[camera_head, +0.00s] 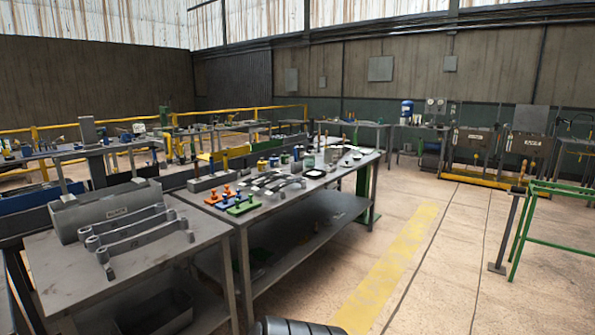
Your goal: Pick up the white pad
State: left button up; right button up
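A small flat white pad (315,173) with a dark border lies on the long grey metal workbench (275,207), near its front right edge. It is small in the picture, and I cannot make out its details. Several small items stand close behind it and to its left. Neither of my grippers is in view.
Orange, blue and green clamp-like parts (242,206) sit on the same bench. Grey bars with round ends (140,233) lie on the nearer bench. A green rail frame (560,188) stands at right. The floor with a yellow stripe (390,272) is clear between.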

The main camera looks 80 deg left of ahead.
aim_at(330, 169)
jog(key=u, duration=3.45)
